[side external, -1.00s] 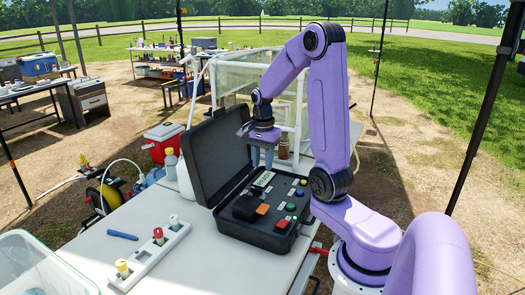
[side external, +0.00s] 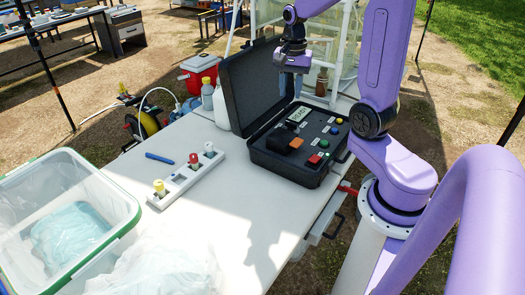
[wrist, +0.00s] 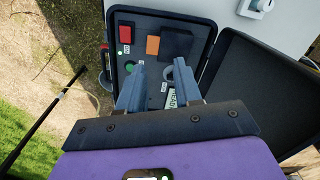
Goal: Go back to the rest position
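My gripper (side external: 291,82) hangs above the back part of the open black instrument case (side external: 279,172) in the side view. In the wrist view its two grey fingers (wrist: 158,82) are spread apart with nothing between them. Below them the case's panel (wrist: 141,58) shows a red button (wrist: 125,34), an orange square (wrist: 153,45), a green button (wrist: 131,67) and a display (wrist: 171,99), partly hidden by the fingers. The case's raised lid (side external: 252,85) stands to the left of my gripper in the side view.
On the white table (side external: 237,222) are a rack with red, yellow and white-capped pieces (side external: 184,182), a blue marker (side external: 160,158) and a clear bin (side external: 118,190). A clear plastic bag (side external: 165,265) lies at the front. A white-framed enclosure (side external: 337,50) stands behind the case.

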